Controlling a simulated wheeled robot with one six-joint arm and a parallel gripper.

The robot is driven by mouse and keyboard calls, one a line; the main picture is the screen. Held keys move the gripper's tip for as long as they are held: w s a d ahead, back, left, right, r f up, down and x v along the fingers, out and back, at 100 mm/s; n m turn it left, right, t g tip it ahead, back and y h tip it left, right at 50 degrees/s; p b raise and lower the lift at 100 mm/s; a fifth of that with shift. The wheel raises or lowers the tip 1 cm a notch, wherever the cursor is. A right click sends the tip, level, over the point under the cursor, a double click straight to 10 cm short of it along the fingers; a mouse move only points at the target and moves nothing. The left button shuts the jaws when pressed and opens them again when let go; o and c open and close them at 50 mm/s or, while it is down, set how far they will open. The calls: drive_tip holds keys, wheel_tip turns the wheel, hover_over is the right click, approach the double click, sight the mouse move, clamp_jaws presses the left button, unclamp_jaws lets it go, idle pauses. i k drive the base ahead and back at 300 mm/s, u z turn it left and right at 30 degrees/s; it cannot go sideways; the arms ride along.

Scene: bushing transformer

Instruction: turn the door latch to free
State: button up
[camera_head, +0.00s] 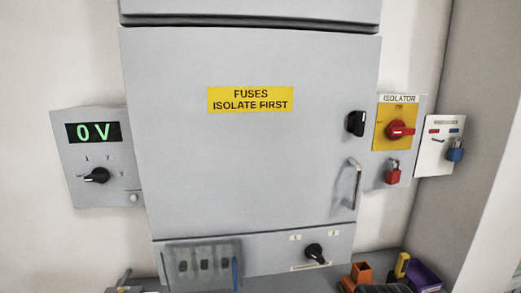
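The grey cabinet door (240,150) looks shut and carries a yellow label reading "FUSES ISOLATE FIRST" (250,99). The door latch (356,123) is a black knob near the door's right edge; I cannot read its exact setting. A metal bar handle (353,184) stands out from the door below the latch. I cannot make out my gripper in this view, and nothing touches the latch or the handle.
Right of the door is an isolator with a red switch (401,130) and a red padlock (393,172). A board holds a blue padlock (455,151). A meter box at left reads "0 V" (94,132). Orange blocks (360,273) and a purple bin (423,276) sit below.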

sight(357, 122)
drive_tip(key=z, duration=0.05)
drive_tip(key=k, duration=0.5)
drive_tip(key=u, duration=1.45)
drive_tip(key=i, duration=0.85)
drive_tip(key=z, duration=1.9)
